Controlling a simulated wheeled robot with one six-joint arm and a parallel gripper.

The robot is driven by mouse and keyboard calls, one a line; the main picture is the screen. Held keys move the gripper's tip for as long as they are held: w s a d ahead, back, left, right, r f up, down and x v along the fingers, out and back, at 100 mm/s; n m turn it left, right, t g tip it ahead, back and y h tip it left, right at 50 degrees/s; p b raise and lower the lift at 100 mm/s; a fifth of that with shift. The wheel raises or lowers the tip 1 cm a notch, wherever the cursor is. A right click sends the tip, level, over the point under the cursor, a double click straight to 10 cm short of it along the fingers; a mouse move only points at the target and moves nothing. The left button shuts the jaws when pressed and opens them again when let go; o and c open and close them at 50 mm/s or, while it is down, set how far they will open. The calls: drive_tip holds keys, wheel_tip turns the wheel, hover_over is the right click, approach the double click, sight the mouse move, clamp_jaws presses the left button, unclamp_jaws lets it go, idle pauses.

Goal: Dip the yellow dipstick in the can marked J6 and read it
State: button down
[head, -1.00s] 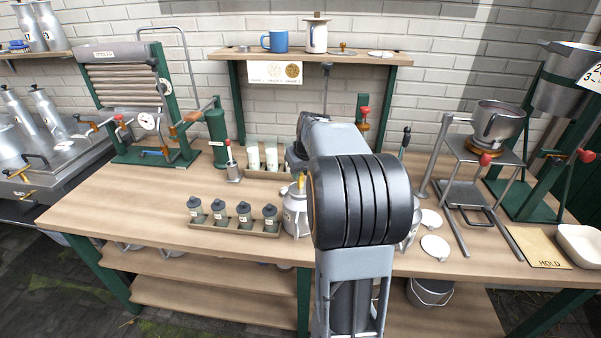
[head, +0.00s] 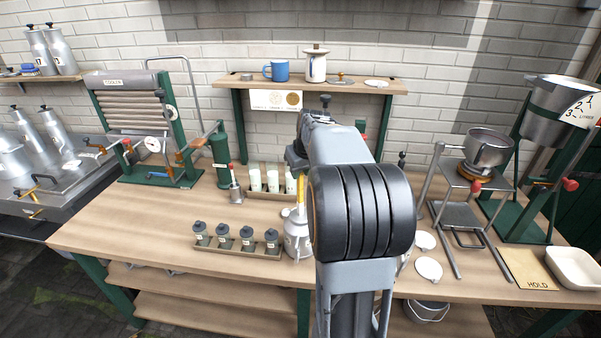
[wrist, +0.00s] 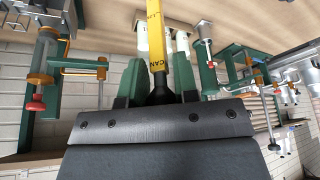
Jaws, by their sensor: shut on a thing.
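My gripper (wrist: 158,92) is shut on the yellow dipstick (wrist: 154,35), which runs away from between the green fingers in the wrist view. Dark lettering on the stick includes "CAN". In the head view the yellow dipstick (head: 300,196) hangs upright below my gripper, above a pale metal can (head: 296,240) on the bench. Its lower end is at the can's neck; I cannot tell whether it is inside. The can's label is too small to read, and my arm hides its right side.
A rack of several small dark-capped bottles (head: 247,238) stands just left of the can. Pale tumblers (head: 272,181) stand behind it. White discs (head: 428,268) lie right of my arm. A stand with a pan (head: 487,150) is farther right. The left front bench is clear.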

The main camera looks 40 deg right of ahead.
drive_tip(key=shift+r+p, duration=1.7)
drive_tip(key=shift+r, duration=1)
